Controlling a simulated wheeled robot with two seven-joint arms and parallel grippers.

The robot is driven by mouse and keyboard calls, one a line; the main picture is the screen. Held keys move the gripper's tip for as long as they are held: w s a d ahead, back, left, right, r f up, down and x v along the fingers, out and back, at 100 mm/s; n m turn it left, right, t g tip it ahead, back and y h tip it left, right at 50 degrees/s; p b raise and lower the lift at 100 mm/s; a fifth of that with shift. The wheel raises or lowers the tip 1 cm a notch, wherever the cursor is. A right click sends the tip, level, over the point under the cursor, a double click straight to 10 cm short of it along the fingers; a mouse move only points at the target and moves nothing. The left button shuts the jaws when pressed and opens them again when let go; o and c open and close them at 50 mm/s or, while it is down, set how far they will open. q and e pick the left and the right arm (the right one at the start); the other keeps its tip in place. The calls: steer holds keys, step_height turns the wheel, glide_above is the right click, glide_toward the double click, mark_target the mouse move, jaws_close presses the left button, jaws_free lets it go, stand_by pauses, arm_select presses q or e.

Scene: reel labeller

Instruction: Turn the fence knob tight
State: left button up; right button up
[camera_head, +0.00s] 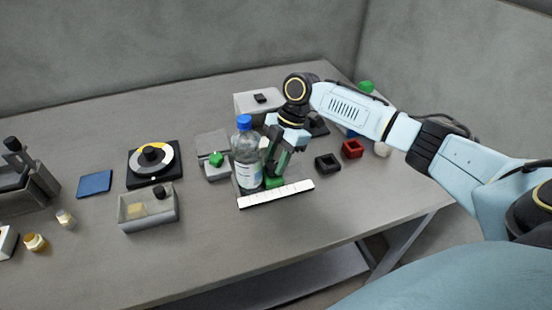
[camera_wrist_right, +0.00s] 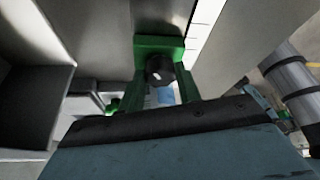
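The fence is a green block (camera_wrist_right: 158,45) beside a white scale strip; in the head view its green part (camera_head: 275,182) shows low, behind the strip. The fence knob (camera_wrist_right: 160,70) is dark and round on the block's face. In the head view it is hidden. My right gripper (camera_wrist_right: 161,82) has its two green fingers on either side of the knob. Whether they press on it or leave a thin gap cannot be told. In the head view this gripper (camera_head: 275,158) points down just right of a bottle. My left gripper is not in view.
The clear bottle with a blue cap (camera_head: 247,160) stands close left of my right gripper. The white scale strip (camera_head: 290,193) lies in front. Black (camera_head: 327,164) and red (camera_head: 352,149) square pieces lie to the right. The front of the table (camera_head: 240,250) is clear.

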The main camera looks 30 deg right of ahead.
steer(key=shift+c, duration=1.1)
steer(key=shift+s+r+p, duration=0.1)
steer(key=shift+p, duration=0.5)
steer(key=m+t+p, duration=0.1)
steer(key=m+p, duration=0.2)
steer(key=p, duration=0.2)
steer(key=m+t+h+p, duration=0.1)
steer(key=m+p, duration=0.3)
steer(key=p, duration=0.1)
steer(key=m+t+p, duration=0.1)
steer(key=m+p, duration=0.3)
steer(key=p, duration=0.2)
steer(key=shift+s+a+r+t+h, duration=0.15)
steer(key=shift+s+a+t+h, duration=0.15)
steer(key=shift+s+t, duration=0.1)
steer(key=shift+f+m+t+h+p, duration=0.25)
steer(key=shift+m+h+p, duration=0.25)
steer(key=shift+m+p, duration=0.9)
steer(key=o, duration=1)
steer(key=shift+c, duration=0.2)
steer(key=p+v, duration=0.1)
steer(key=v, duration=1.2)
steer(key=shift+s+r, duration=0.15)
steer(key=shift+s, duration=0.05)
